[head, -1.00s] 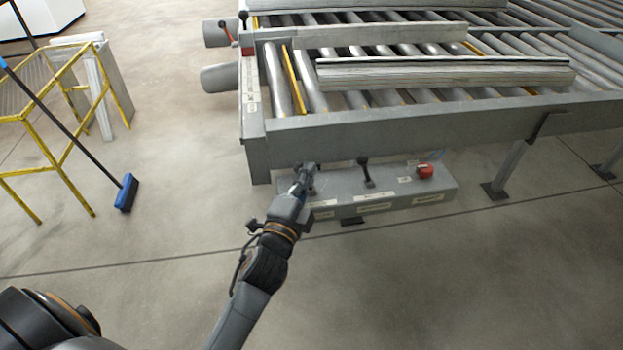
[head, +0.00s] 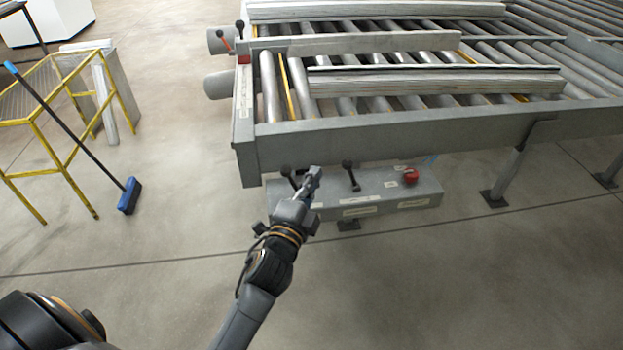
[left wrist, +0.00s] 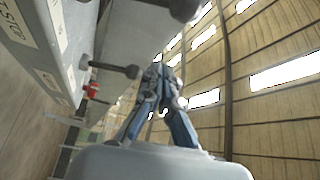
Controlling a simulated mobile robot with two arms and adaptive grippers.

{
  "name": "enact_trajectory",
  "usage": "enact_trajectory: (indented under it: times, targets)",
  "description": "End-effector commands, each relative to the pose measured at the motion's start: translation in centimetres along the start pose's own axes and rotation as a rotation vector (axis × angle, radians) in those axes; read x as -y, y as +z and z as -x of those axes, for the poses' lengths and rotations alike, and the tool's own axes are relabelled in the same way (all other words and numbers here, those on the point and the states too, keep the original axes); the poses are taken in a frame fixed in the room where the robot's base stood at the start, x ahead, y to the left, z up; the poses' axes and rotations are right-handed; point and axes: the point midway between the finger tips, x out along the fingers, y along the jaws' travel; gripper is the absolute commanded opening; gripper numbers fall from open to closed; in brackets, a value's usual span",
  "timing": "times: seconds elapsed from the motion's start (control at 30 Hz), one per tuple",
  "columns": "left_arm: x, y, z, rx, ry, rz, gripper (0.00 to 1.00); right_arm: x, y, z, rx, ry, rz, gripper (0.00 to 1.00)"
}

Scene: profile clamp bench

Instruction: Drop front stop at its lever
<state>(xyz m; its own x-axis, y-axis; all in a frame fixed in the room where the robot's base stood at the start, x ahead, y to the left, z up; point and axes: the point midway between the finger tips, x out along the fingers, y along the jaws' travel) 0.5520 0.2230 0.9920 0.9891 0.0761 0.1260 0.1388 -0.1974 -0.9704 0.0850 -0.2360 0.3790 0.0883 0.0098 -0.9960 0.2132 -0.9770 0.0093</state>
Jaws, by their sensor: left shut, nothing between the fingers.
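The grey control box (head: 385,190) hangs below the front rail of the roller bench. It has a left black lever (head: 287,172), a middle black lever (head: 350,170) and a red button (head: 410,176). My left gripper (head: 314,175) is shut and empty, just right of the left lever and partly over the box. I cannot tell whether it touches that lever. In the left wrist view my fingers (left wrist: 158,76) meet at their tips, with a black lever (left wrist: 118,69) beside them. A label ending in "STOP" (left wrist: 17,22) is partly cut off. My right gripper is out of view.
Grey profiles (head: 435,80) lie on the rollers behind the front rail (head: 400,128). A yellow frame (head: 60,130) and a blue broom (head: 128,195) stand at left. The foreground floor is clear.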

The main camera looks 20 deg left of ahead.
Motion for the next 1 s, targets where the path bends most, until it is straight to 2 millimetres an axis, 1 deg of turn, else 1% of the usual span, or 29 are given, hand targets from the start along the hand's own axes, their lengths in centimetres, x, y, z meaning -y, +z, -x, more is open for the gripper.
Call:
enact_trajectory:
  times: [0.03,0.1,0.2,0.27,0.3,0.43,0.5,0.6,0.8,1.0]
  targets:
    - [-0.6,0.2,1.3,0.002,0.006,0.000,0.00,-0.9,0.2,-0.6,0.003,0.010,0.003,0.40]
    - [-0.6,0.2,2.6,0.002,0.007,-0.001,0.00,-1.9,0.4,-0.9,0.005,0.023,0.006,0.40]
    - [-0.5,0.2,4.6,0.002,0.006,0.000,0.00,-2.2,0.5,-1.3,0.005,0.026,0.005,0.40]
    - [-0.5,0.1,5.7,0.002,0.006,0.001,0.00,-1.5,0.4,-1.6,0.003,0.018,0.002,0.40]
    - [-0.5,0.1,6.3,0.002,0.006,0.001,0.00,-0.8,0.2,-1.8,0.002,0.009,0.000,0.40]
    - [-0.3,0.1,8.0,0.002,0.005,0.001,0.00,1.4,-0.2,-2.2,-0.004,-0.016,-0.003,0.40]
    - [-0.2,0.1,8.6,0.001,0.005,0.000,0.00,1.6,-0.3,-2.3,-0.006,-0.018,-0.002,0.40]
    - [-0.1,0.1,9.0,0.001,0.004,0.000,0.00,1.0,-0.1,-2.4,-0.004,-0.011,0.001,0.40]
    - [0.0,0.0,9.1,0.000,0.003,0.000,0.00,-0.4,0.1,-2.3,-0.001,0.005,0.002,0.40]
    - [0.0,0.0,9.1,0.001,0.003,0.000,0.00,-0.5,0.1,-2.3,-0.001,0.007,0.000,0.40]
